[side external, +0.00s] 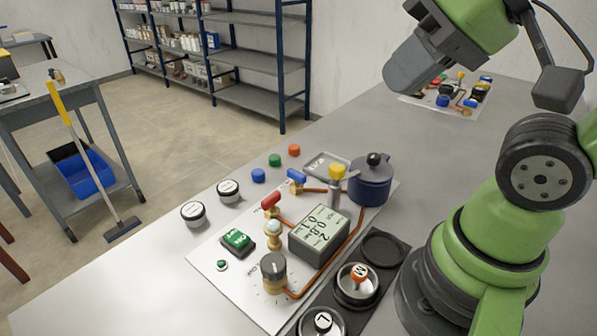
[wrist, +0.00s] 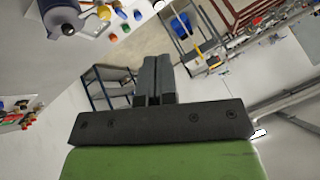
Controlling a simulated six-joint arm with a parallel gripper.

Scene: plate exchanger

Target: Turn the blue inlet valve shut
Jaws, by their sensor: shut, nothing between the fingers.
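The blue valve handle (side external: 297,176) sits on the copper pipe of the white panel (side external: 215,262), left of the dark blue pot (side external: 372,182) in the side view. In the wrist view the blue handle (wrist: 117,5) is small, at the top edge, right of the pot (wrist: 68,20). My gripper (side external: 398,80) is high above the table's far part, well away from the valve. In the wrist view its fingers (wrist: 152,80) are together, with nothing between them.
A red-handled valve (side external: 270,201), a yellow-topped fitting (side external: 337,172) and a grey display box (side external: 320,234) crowd the panel. Blue (side external: 258,175), green (side external: 274,160) and orange (side external: 294,150) caps lie behind it. A second small panel (side external: 425,101) lies at the far right.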

